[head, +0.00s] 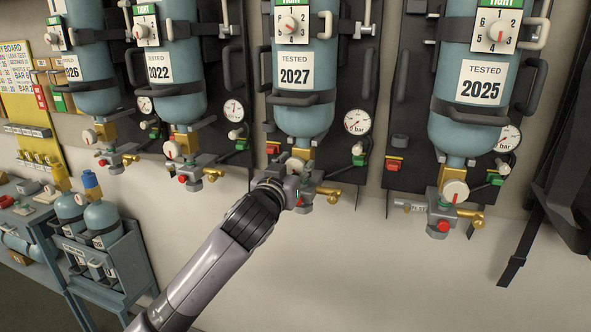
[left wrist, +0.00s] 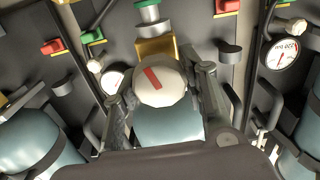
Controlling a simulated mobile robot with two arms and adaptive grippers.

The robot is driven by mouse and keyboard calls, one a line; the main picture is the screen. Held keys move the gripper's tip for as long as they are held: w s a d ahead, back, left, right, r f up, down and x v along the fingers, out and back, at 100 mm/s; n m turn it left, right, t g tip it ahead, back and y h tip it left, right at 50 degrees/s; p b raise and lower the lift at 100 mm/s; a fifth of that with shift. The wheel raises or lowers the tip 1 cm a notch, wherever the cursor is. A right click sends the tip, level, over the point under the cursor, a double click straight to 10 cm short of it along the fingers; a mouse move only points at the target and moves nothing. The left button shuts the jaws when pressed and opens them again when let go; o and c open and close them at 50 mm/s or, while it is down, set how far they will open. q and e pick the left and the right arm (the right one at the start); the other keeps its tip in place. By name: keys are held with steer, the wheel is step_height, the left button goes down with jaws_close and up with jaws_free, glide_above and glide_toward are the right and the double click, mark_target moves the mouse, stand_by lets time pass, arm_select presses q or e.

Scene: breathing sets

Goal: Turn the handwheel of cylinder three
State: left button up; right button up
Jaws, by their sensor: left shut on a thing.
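The third cylinder from the left (head: 304,105), blue-grey with a "TESTED 2027" label, hangs on a dark wall panel. Its pale round handwheel (head: 294,164) sits on the valve below, partly hidden by my gripper. In the left wrist view the handwheel (left wrist: 160,84) faces the camera with a red mark slanting across it. My left gripper (head: 291,181) reaches up from below to this valve. In the left wrist view its two fingers (left wrist: 163,92) stand on both sides of the handwheel, shut on it. My right gripper is not in view.
Similar cylinders marked 2022 (head: 178,60) and 2025 (head: 472,70) hang on either side, each with its own handwheel. A round gauge (head: 357,121) and brass outlet (head: 328,192) are close right of my gripper. A black strap (head: 520,245) hangs at right; a cylinder rack (head: 118,262) stands lower left.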

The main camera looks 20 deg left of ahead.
arm_select(q)
steer(key=n, duration=0.4)
steer(key=n+p, duration=0.2)
steer(key=n, duration=0.2)
steer(key=shift+n, duration=0.3)
steer(key=shift+a, duration=0.1)
stand_by(0.4)
steer(key=o, duration=1.2)
steer(key=shift+c, duration=0.2)
steer(key=shift+s, duration=0.1)
steer(key=shift+s, duration=0.35)
steer(key=s, duration=1.1)
steer(key=shift+a, duration=0.25)
